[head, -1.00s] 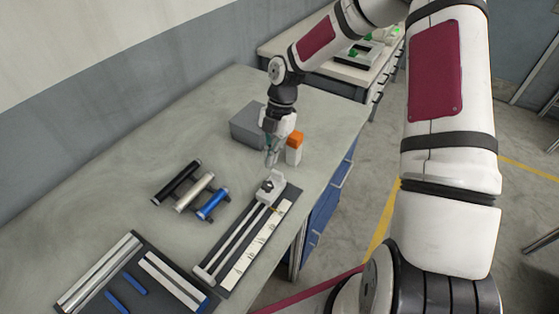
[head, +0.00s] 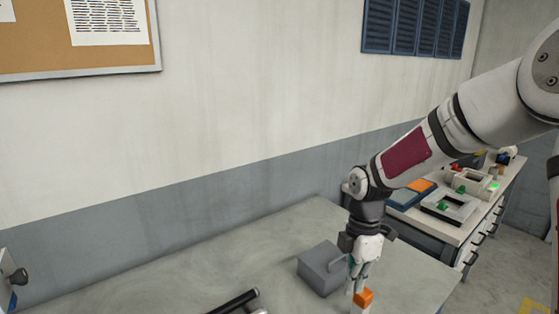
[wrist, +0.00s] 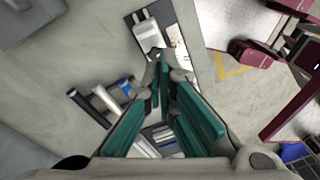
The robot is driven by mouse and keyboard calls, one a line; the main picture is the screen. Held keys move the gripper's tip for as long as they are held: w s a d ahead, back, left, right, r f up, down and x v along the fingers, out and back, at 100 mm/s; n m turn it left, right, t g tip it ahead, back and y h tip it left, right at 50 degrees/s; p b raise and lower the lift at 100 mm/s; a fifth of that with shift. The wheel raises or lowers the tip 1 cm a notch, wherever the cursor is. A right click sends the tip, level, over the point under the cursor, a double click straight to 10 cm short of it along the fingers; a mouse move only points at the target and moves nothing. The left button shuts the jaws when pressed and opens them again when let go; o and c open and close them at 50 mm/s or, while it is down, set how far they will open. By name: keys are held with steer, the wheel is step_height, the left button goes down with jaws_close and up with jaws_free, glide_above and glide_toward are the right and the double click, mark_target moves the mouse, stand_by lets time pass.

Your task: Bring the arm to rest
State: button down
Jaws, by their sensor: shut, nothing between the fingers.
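My gripper (head: 353,287) points down over the right end of the grey-green worktable (head: 170,290) in the head view. It shows beside a grey box (head: 322,268) and a small orange-capped white item (head: 362,298). It holds nothing. In the wrist view my gripper (wrist: 160,85) shows teal finger pads drawn together. Below it lie a black roller (wrist: 88,107), a silver roller (wrist: 106,99) and a blue roller (wrist: 125,86), with a pale slider fixture (wrist: 150,35) above them in the picture. The gap between the fingertips and the tabletop is hard to judge.
The wall with a cork board (head: 80,40) stands behind the table. The tabletop left of the grey box is mostly clear.

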steer(key=s+d+r+m+t+b, duration=0.2)
steer(key=s+r+m+t, duration=0.4)
steer(key=s+r+m, duration=1.1)
steer(key=shift+s+r+m+t+h+b, duration=0.35)
steer(key=shift+s+m+t+b, duration=0.1)
steer(key=shift+m, duration=1.35)
steer(key=shift+d, duration=0.1)
